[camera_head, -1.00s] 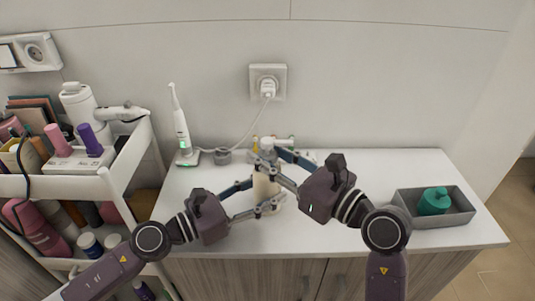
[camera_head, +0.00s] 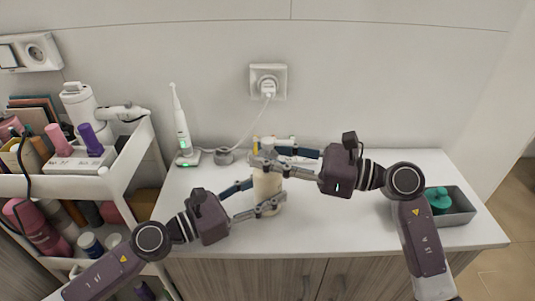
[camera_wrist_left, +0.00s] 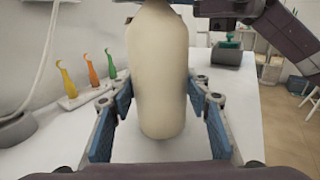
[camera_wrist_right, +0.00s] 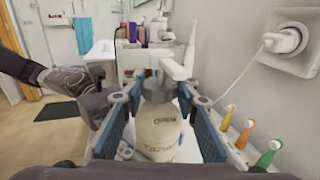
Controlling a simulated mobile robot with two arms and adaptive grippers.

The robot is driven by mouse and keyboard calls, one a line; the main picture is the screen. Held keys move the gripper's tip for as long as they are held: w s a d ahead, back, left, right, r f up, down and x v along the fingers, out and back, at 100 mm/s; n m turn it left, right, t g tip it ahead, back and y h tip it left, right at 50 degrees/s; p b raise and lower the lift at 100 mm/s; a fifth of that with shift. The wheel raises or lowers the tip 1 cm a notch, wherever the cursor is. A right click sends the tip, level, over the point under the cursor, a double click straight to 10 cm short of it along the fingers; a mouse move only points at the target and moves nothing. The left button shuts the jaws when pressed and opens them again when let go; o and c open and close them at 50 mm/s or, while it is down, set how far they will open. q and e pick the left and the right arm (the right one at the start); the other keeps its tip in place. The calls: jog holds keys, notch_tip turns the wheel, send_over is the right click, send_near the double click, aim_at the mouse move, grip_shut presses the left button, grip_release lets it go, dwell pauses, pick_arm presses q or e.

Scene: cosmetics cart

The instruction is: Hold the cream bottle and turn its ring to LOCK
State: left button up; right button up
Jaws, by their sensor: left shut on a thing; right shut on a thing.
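The cream bottle (camera_head: 267,190) stands upright on the white counter. It is a pale beige cylinder, and it fills the middle of the left wrist view (camera_wrist_left: 158,80). My left gripper (camera_head: 262,197) is shut around the bottle's body from the left. My right gripper (camera_head: 266,162) is shut at the top of the bottle from the right, around its ring and neck. The right wrist view shows the bottle's lettered front (camera_wrist_right: 158,134), with a grey ring (camera_wrist_right: 157,88) and a white pump head (camera_wrist_right: 155,60) above. I cannot read any LOCK mark.
A white electric toothbrush (camera_head: 181,125) stands on its charger behind left, its cord running to a wall socket (camera_head: 268,81). Small coloured brush heads (camera_wrist_left: 88,73) stand behind the bottle. A grey tray (camera_head: 460,209) with a teal item is at right, beside my right arm. A loaded cart (camera_head: 128,168) stands left.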

jog(key=shift+f+n+g+y, duration=0.15)
jog(key=shift+n+g+y, duration=0.25)
jog(key=shift+n+g, duration=1.15)
jog(key=shift+g, duration=0.65)
jog(key=o, duration=1.2)
jog(key=d, duration=1.2)
jog(key=shift+s, duration=0.4)
pick_arm(q)
jog(key=o, duration=1.6)
